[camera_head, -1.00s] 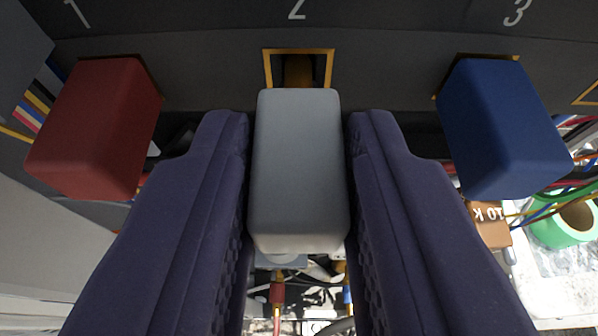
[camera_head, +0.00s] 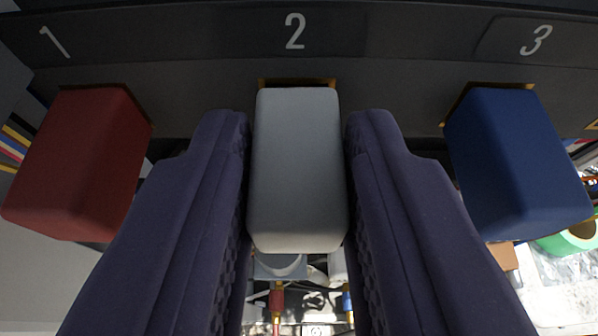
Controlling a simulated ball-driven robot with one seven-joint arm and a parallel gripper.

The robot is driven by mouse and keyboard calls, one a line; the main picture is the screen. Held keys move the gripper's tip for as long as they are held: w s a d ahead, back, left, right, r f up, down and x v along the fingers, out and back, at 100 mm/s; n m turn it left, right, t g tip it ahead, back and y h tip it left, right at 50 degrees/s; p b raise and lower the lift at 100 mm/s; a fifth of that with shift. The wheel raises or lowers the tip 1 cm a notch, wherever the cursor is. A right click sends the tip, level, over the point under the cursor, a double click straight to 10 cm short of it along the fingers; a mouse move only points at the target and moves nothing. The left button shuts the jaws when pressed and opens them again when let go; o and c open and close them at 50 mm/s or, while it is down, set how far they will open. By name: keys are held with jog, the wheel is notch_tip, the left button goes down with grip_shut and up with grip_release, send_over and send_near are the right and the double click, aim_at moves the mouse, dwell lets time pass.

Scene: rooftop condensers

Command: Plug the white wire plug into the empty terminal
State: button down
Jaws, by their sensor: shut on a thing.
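The white wire plug (camera_head: 297,170) is a pale grey-white block between the two dark purple fingers of my gripper (camera_head: 297,140). My gripper is shut on its sides. The plug's far end is at the yellow-edged opening of terminal 2 (camera_head: 297,82), under the number 2, and covers nearly all of it; only the top edge of the frame shows. I cannot tell how deep the plug sits in the opening.
A red plug (camera_head: 78,165) sits at terminal 1 on the left. A blue plug (camera_head: 515,165) sits at terminal 3 on the right. The dark terminal panel (camera_head: 400,45) spans the top. Wires and a green tape roll (camera_head: 572,240) lie below.

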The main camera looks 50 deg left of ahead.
jog(key=shift+w+a, duration=0.1)
jog(key=c, duration=0.8)
grip_release()
jog(key=shift+a, duration=0.1)
jog(key=p+v, duration=0.2)
jog(key=v, duration=0.6)
jog(key=w+d+r+m+t+h+b, duration=0.2)
jog(key=w+d+r+t+h, duration=0.25)
jog(key=r, duration=0.45)
jog(key=w+d+r+m+t+h+b, duration=0.35)
jog(key=w+d+r, duration=0.25)
jog(key=r, duration=0.4)
jog(key=s+d+r+m+h+b, duration=0.1)
jog(key=s+d+r+m+h, duration=0.15)
jog(key=r, duration=0.35)
jog(key=s+d+r+m+h+b, duration=0.1)
jog(key=s+r+h, duration=0.15)
jog(key=r, duration=0.35)
jog(key=s+r, duration=0.2)
jog(key=s, duration=0.1)
jog(key=s+a+r+m+y+b, duration=0.1)
jog(key=s+r, duration=0.2)
jog(key=s+a+r+g+y, duration=0.1)
jog(key=s+r, duration=0.1)
jog(key=s, duration=0.1)
jog(key=shift+s+a+r+b, duration=0.2)
jog(key=shift+s+r+b, duration=0.05)
jog(key=shift+s+b, duration=0.15)
